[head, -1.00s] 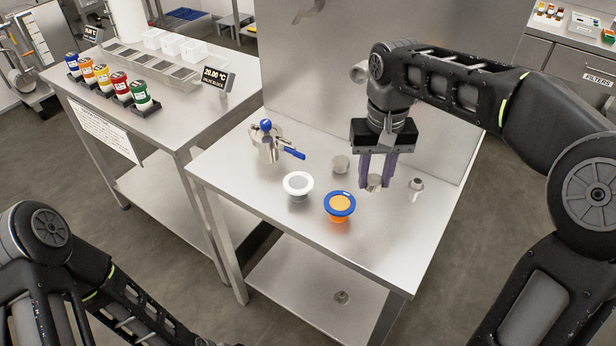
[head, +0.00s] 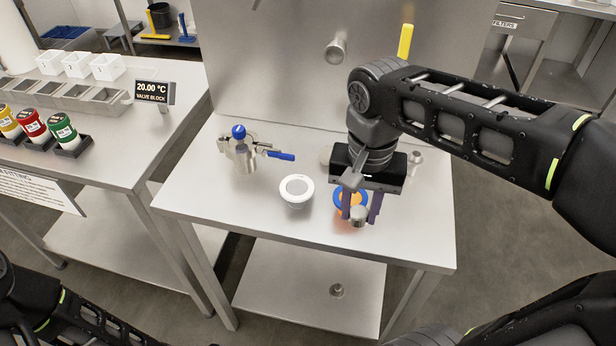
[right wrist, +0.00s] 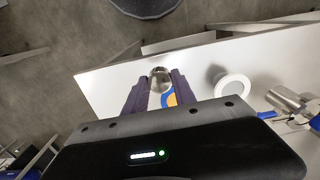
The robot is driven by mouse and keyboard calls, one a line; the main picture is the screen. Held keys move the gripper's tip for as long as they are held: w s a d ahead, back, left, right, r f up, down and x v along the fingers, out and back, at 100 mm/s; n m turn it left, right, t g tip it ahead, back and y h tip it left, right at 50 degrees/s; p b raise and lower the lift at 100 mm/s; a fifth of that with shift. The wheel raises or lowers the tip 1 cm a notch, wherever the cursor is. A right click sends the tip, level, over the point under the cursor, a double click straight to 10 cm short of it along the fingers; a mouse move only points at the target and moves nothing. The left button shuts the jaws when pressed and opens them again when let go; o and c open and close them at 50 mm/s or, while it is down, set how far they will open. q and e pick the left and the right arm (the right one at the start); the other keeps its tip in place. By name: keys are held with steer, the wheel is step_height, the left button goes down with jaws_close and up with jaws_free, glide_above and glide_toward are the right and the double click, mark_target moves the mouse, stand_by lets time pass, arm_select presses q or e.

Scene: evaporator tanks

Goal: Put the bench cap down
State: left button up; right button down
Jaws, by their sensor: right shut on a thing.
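My right gripper (head: 360,212) is shut on a small silvery metal cap (head: 358,217), the bench cap. In the right wrist view the cap (right wrist: 161,76) sits between the two dark purple fingertips. The gripper points down near the front of the steel bench (head: 210,190). The blue-rimmed orange piece (head: 346,197) is right behind the fingers and partly hidden by them. I cannot tell whether the cap touches the bench or hangs above it. My left gripper is out of view; only part of that arm shows at lower left.
A white-rimmed cup (head: 296,189) stands left of the gripper. A metal valve with blue handle (head: 244,152) is farther left. A small metal fitting (head: 415,158) stands behind right. A pipe stub (head: 336,50) juts from the back panel. The bench's front left is bare.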

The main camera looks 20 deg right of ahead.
steer(key=shift+w+a, duration=0.1)
steer(key=w+d+p, duration=0.1)
steer(key=w+d, duration=0.3)
steer(key=w, duration=0.1)
steer(key=w+d+f+p, duration=0.1)
steer(key=w+d+p, duration=0.1)
steer(key=w+d, duration=0.2)
steer(key=w+d+p, duration=0.1)
steer(key=w+d, duration=0.3)
steer(key=w, duration=0.2)
steer(key=shift+w+f, duration=0.2)
steer(key=shift+w, duration=0.1)
steer(key=shift+f, duration=0.3)
step_height(320, 180, down, 4)
steer(key=shift+f+p, duration=0.15)
steer(key=shift+p, duration=0.45)
steer(key=shift+w+d+f+p, duration=0.1)
steer(key=shift+f+p, duration=0.15)
steer(key=shift+p, duration=0.05)
steer(key=shift+f, duration=0.1)
steer(key=shift+f, duration=0.1)
